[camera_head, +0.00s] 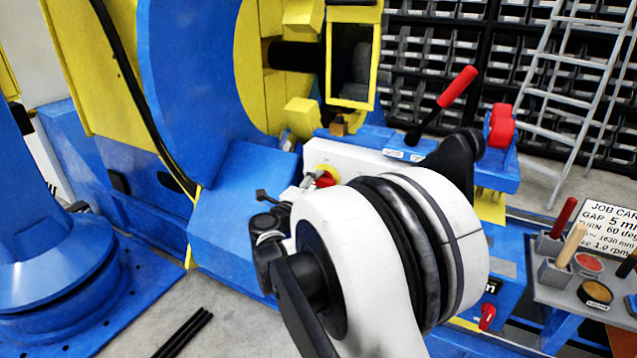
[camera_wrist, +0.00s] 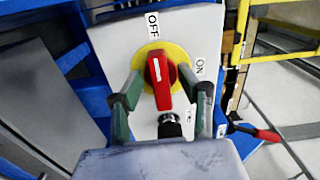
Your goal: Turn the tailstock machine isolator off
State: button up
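The tailstock machine isolator is a white box (camera_wrist: 208,45) with a red rotary handle (camera_wrist: 160,82) on a yellow disc (camera_wrist: 178,54). In the wrist view, OFF is above the disc and ON is to its right. The handle stands nearly upright, its white mark at the OFF end. My gripper (camera_wrist: 161,77) is open, one finger on each side of the handle. Gaps show beside it; contact cannot be told. In the head view the box (camera_head: 345,160) and handle (camera_head: 326,179) are partly hidden by my arm, with my gripper (camera_head: 300,187) at them.
A black lever with a red grip (camera_head: 457,87) rises behind the box. A blue and yellow positioner (camera_head: 200,80) stands at the left. A small bench (camera_head: 545,290) with tools and a job card is at the right, before a ladder (camera_head: 575,60) and bin racks.

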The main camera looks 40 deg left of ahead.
jog(key=s+d, duration=0.2)
jog(key=s, duration=0.8)
jog(key=shift+s, duration=0.25)
